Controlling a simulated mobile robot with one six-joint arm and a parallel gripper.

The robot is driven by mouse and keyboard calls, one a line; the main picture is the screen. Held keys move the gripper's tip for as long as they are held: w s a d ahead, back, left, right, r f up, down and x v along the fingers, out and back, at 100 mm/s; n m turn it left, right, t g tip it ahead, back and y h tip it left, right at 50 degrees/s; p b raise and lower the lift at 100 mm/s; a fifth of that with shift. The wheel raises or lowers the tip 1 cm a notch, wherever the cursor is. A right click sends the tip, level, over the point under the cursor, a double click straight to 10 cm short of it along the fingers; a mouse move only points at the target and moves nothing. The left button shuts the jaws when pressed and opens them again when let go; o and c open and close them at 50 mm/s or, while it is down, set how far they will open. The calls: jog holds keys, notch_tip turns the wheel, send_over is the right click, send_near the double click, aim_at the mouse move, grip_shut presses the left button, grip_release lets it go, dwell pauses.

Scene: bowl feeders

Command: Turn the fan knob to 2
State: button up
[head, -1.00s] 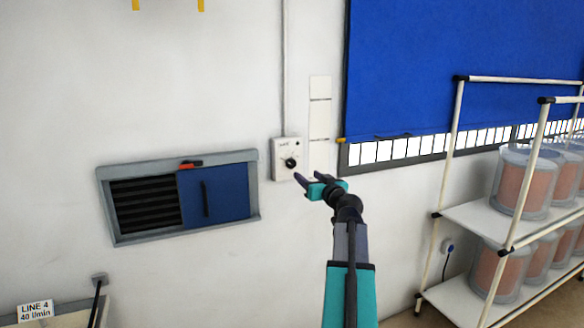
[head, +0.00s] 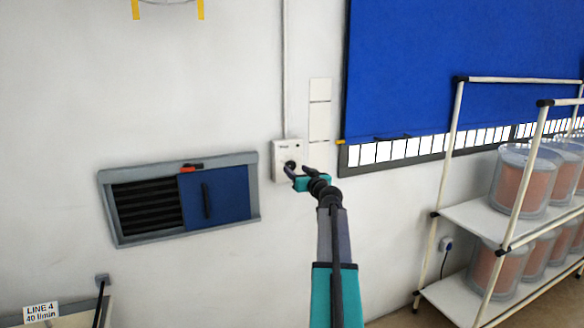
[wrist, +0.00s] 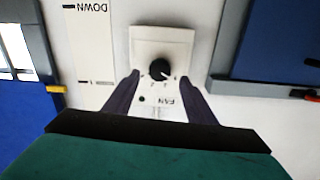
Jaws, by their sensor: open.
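The fan control is a white wall box (head: 282,150) with a round black knob (head: 290,165), left of a strip of white plates. In the wrist view the box (wrist: 176,44) carries the word FAN, upside down, and the knob (wrist: 159,69) has a light pointer mark; the number it points to is too small to read. My gripper (head: 290,173) is open in front of the box's lower part. In the wrist view its dark fingers (wrist: 163,82) stand on either side of the knob, apart from it.
A vent with a blue sliding panel (head: 214,194) and red latch is in the wall to the left. A blue blind (head: 450,70) hangs over a window at right. A white-tube rack (head: 470,212) holds several clear tubs. The wall around the box is mostly bare.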

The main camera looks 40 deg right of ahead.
aim_at(291, 166)
jog(key=shift+p+x, duration=0.6)
jog(key=shift+x, duration=1.25)
jog(key=shift+c, duration=0.2)
jog(key=c, duration=1)
jog(key=shift+a+f, duration=0.15)
jog(key=shift+a, duration=0.05)
jog(key=shift+d, duration=0.1)
